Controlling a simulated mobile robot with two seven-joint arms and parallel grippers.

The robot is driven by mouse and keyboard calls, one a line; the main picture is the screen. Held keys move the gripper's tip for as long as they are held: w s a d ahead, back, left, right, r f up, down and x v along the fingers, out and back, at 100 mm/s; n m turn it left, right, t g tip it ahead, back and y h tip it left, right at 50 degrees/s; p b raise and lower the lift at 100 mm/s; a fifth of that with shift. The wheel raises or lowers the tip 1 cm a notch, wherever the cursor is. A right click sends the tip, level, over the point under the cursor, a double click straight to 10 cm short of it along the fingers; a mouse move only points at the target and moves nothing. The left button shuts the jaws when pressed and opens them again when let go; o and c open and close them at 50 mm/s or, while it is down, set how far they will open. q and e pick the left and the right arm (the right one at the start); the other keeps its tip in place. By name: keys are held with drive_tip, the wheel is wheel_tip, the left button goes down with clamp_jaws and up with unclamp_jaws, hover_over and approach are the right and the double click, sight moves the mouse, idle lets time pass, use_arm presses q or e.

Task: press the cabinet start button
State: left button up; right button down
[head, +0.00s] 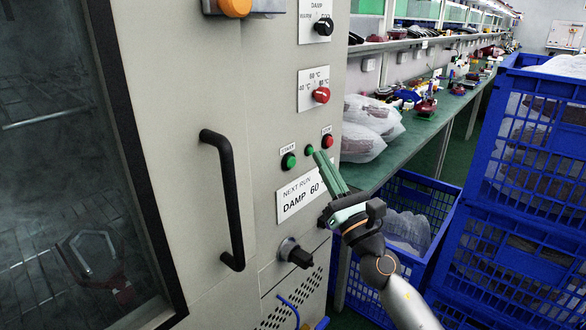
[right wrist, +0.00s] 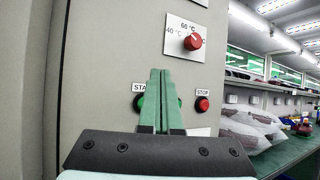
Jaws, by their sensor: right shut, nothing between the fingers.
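The cabinet (head: 255,100) has a green start button (head: 289,161) under a START label, with a small green lamp (head: 309,150) and a red stop button (head: 327,141) to its right. My right gripper (head: 319,157) is shut and empty, its green fingers pointing up at the panel, tips just below and right of the small lamp. In the right wrist view the fingers (right wrist: 160,72) partly cover the start button (right wrist: 140,108), which shows at their left; the red stop button (right wrist: 203,104) is clear at their right. I cannot tell contact with the panel. My left gripper is out of view.
A red temperature knob (head: 321,95) and a black DAMP knob (head: 324,26) sit above. Below are a "NEXT RUN DAMP 60" card (head: 300,196) and a black rotary switch (head: 294,253). A black door handle (head: 228,200) protrudes left. Blue crates (head: 520,165) stand right.

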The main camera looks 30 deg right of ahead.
sight(290, 162)
drive_tip(key=s+d+f+m+g+h, duration=0.1)
drive_tip(key=s+d+f+m+h, duration=0.1)
drive_tip(key=m+h, duration=0.4)
wheel_tip(290, 162, down, 3)
drive_tip(key=shift+s+d+r+h, duration=0.2)
drive_tip(key=shift+s+d+h, duration=0.1)
drive_tip(key=shift+s, duration=0.2)
drive_tip(key=shift+w+a, duration=0.1)
drive_tip(key=w+a+b, duration=0.1)
drive_tip(key=w+a, duration=0.2)
drive_tip(key=w, duration=0.5)
drive_tip(key=shift+a+b, duration=0.2)
drive_tip(key=shift+b, duration=0.2)
drive_tip(key=shift+w, duration=0.1)
idle(1.0)
drive_tip(key=shift+w+a, duration=0.15)
drive_tip(key=shift+w, duration=0.15)
